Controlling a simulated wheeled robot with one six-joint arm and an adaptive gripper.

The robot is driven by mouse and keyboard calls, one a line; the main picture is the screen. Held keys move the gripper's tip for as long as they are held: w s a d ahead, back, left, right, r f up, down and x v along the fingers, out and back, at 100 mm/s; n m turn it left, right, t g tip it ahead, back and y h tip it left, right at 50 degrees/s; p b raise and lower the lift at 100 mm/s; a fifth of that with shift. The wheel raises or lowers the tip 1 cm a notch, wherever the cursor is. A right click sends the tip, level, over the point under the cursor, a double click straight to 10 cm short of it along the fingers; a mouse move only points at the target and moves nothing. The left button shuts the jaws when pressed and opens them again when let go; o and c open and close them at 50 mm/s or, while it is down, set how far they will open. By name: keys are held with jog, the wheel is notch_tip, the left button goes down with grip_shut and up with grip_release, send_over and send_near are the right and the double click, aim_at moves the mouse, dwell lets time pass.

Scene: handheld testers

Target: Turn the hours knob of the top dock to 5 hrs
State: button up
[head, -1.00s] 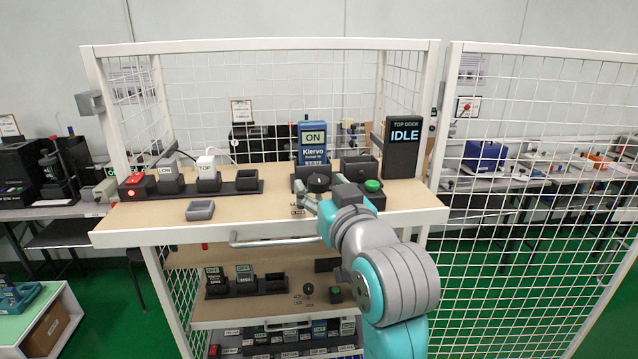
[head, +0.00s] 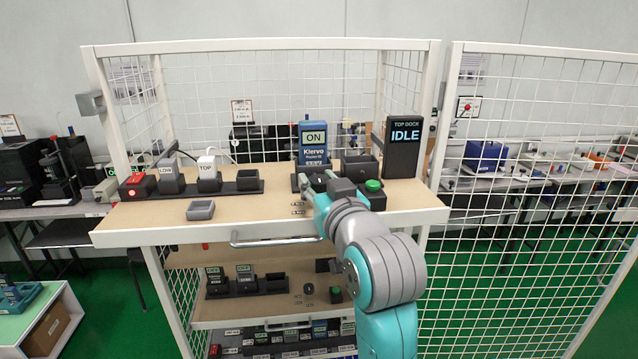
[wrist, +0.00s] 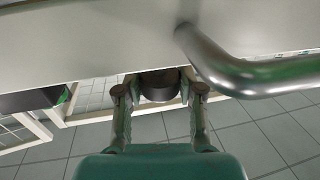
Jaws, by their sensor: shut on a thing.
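The top dock is the dark unit (head: 361,170) on the top shelf, with a blue Klervo tester (head: 313,145) reading ON standing in its left slot. Its black round hours knob (head: 318,181) is at the front left of the dock, mostly covered by my gripper (head: 317,187). In the wrist view a dark round thing, which looks like the knob (wrist: 157,86), sits between the two fingertips (wrist: 159,90). My gripper is shut on it. The dock's screen (head: 404,134) reads TOP DOCK IDLE. The knob's pointer and the scale are hidden or too small to read.
A green button (head: 373,185) sits right of the knob, close to my wrist. A metal handle bar (head: 275,241) runs along the shelf front. A dark rack (head: 225,189) and a small grey tray (head: 200,210) are left. Wire mesh encloses the back.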

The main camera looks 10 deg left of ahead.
jog(key=shift+a+m+h, duration=0.1)
jog(key=shift+m+h, duration=0.2)
jog(key=shift+h, duration=0.1)
jog(key=m+t+h, duration=0.1)
jog(key=h, duration=0.1)
jog(key=m+h, duration=0.2)
jog(key=shift+t+h, duration=0.4)
jog(key=m+h, duration=0.2)
jog(key=h, duration=0.1)
jog(key=m+h, duration=0.3)
jog(key=h, duration=0.1)
jog(key=shift+h, duration=0.3)
jog(key=shift+g+h, duration=0.3)
jog(key=o, duration=1.2)
jog(key=shift+c, duration=0.2)
jog(key=v, duration=1.2)
